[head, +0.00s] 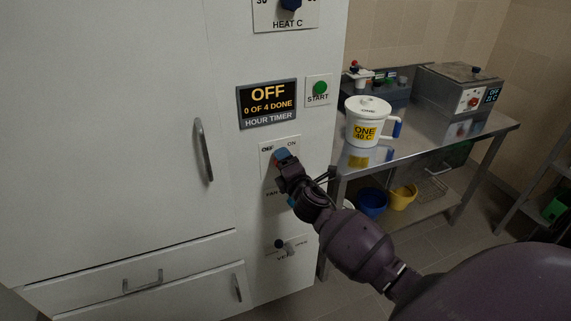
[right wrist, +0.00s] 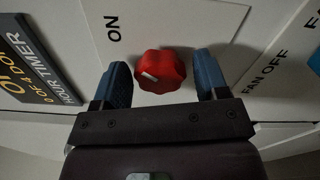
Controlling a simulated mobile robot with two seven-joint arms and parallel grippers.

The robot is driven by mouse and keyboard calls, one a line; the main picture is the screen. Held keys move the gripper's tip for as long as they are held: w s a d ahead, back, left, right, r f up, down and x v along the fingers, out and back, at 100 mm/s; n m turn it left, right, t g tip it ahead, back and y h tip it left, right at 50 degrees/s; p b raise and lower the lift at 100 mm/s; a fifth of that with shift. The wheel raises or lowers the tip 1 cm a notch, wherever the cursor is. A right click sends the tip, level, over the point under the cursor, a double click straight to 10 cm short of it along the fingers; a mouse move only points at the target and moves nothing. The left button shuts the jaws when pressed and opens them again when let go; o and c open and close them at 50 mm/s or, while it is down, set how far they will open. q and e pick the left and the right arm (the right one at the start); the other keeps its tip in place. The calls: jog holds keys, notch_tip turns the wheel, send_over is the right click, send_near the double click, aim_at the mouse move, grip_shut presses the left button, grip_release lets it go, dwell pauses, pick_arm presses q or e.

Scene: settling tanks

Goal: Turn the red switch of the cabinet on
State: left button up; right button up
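The red switch is a ribbed round knob (right wrist: 160,71) with a white pointer mark, on a white plate marked OFF and ON on the front of the white cabinet (head: 110,130). In the head view my right gripper (head: 283,158) is at this plate and hides the knob. In the right wrist view my right gripper (right wrist: 163,82) is open, with one blue fingertip on each side of the knob and a gap on both sides. The display (head: 267,103) reads OFF and 0 OF 4 DONE. My left gripper is not in view.
A green START button (head: 320,88) is above right of the plate. A vent knob (head: 281,244) is below and a heat knob (head: 290,4) above. A steel table (head: 430,140) with a white jug (head: 368,122) and a steel bath (head: 460,87) stands at the right.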

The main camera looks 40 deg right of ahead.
jog(key=shift+o, duration=0.2)
jog(key=shift+s, duration=0.1)
jog(key=v, duration=1)
jog(key=shift+s, duration=0.35)
jog(key=s+a+f+m+g+y, duration=0.2)
jog(key=s+a+f+m+g, duration=0.1)
jog(key=s+f+m, duration=0.5)
jog(key=s+a+f+m+g+y, duration=0.2)
jog(key=s+a+f+m, duration=0.3)
jog(key=s+f+m, duration=0.4)
jog(key=s+f+g, duration=0.1)
jog(key=s, duration=0.2)
jog(key=shift+s+a+f, duration=0.15)
jog(key=shift+s+f, duration=0.05)
jog(key=shift+f, duration=0.2)
